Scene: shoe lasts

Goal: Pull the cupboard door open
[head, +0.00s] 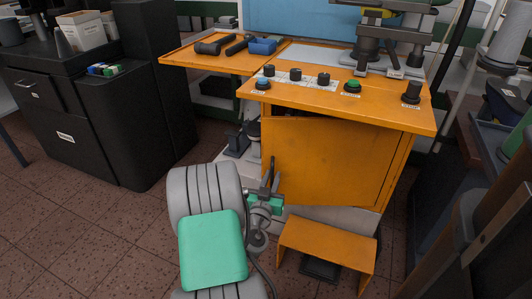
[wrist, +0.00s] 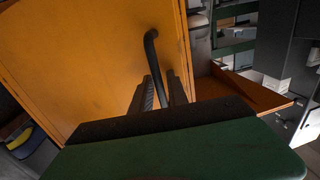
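The orange cupboard door (head: 325,165) is on the front of the orange workbench in the head view. It also fills the left of the wrist view (wrist: 90,60). A dark bent bar handle (wrist: 151,50) stands near the door's free edge. My gripper (head: 270,178) is at this handle, on the door's left side in the head view. In the wrist view my gripper's fingers (wrist: 162,82) lie on either side of the handle and look closed on it. The door seems slightly ajar, but I cannot tell how far. The lower end of the handle is hidden by the gripper.
The bench top (head: 385,108) carries knobs and buttons above the door. An orange step stool (head: 328,243) stands on the floor below the door. A black cabinet (head: 75,130) is at the left, with clear tiled floor (head: 90,235) in front of it.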

